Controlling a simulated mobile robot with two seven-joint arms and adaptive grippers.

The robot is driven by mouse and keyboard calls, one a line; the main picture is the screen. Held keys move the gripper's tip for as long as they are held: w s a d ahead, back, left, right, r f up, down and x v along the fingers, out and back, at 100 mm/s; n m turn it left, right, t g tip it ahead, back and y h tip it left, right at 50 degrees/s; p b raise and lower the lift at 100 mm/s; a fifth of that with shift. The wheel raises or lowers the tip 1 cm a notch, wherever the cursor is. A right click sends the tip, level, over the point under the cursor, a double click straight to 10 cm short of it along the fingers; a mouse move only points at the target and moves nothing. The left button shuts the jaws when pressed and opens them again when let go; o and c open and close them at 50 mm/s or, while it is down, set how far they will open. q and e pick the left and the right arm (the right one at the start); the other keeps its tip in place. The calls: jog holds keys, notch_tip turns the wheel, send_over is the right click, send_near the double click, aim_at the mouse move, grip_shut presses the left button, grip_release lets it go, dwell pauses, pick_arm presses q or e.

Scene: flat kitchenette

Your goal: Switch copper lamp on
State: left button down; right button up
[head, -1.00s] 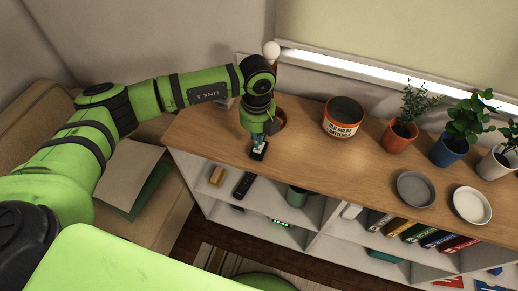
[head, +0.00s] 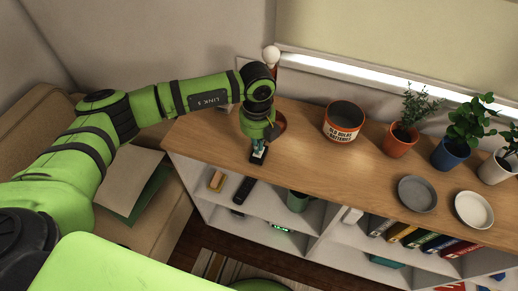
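The copper lamp stands at the left end of the wooden shelf top, mostly hidden behind my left arm. Its round white bulb (head: 271,54) shows above my wrist, and part of its copper-brown base (head: 279,123) shows just right of the gripper. My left gripper (head: 258,156) points down at the front edge of the shelf top, in front of the lamp base. Its fingertips are small and dark, and I cannot tell whether they are apart. The lamp's switch cannot be made out. My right gripper is out of view.
A battery bucket (head: 341,137) stands right of the lamp. Potted plants (head: 399,146), a grey plate (head: 417,193) and a white plate (head: 473,209) are further right. A remote (head: 244,189) lies on the shelf below. The wood between gripper and bucket is clear.

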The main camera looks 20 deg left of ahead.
pick_arm(q)
jog(key=shift+f+b, duration=0.95)
jog(key=shift+f, duration=0.2)
dwell(0.9)
jog(key=shift+r+p, duration=2.3)
jog(key=shift+r, duration=1.3)
jog(key=shift+f, duration=0.1)
